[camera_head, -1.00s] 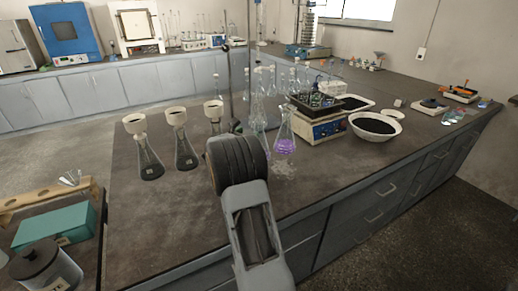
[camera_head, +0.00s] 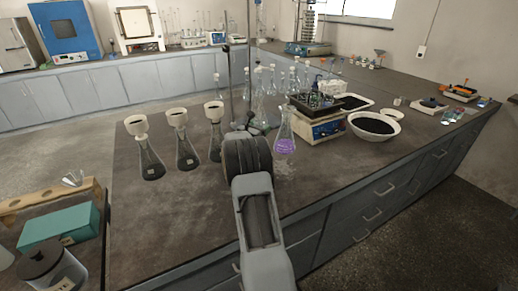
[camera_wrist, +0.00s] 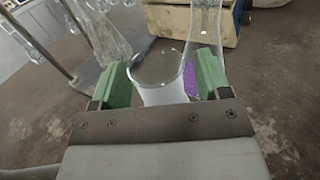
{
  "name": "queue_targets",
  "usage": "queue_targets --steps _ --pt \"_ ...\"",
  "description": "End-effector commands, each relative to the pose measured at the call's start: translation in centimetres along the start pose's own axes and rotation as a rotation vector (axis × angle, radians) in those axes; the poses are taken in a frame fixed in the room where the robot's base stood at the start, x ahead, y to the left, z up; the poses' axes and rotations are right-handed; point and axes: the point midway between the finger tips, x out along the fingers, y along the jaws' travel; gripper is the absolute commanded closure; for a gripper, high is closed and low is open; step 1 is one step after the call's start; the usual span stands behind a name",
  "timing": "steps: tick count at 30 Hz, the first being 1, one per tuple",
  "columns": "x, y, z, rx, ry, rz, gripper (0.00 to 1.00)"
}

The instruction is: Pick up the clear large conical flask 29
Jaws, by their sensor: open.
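My gripper (camera_wrist: 163,80) is open in the wrist view, with a green-padded finger on each side. A clear, round glass mouth (camera_wrist: 160,93) shows between the fingers, and I cannot tell whether either pad touches it. Its body is hidden below the gripper, and I cannot read a number on it. In the head view my wrist hides most of this spot. A conical flask with purple liquid (camera_head: 285,143) stands just right of my gripper. Its purple also shows beside the right finger (camera_wrist: 190,80). Several clear flasks (camera_head: 257,103) stand behind my gripper.
Three dark flasks with white funnels (camera_head: 149,160) stand at the left of the bench. A blue-and-cream shaker (camera_head: 323,130) and a white bowl of dark grains (camera_head: 375,128) stand to the right. A metal stand (camera_wrist: 85,40) is close at upper left in the wrist view. The bench's front left is clear.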

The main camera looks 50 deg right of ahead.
Motion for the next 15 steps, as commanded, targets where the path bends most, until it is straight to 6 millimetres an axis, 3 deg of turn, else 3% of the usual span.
queue_targets --steps 4,15 --pt "-0.03 0.01 -0.03 0.0 0.0 0.0 0.32" --pt "-0.06 0.01 -0.04 0.0 0.001 0.0 0.67"
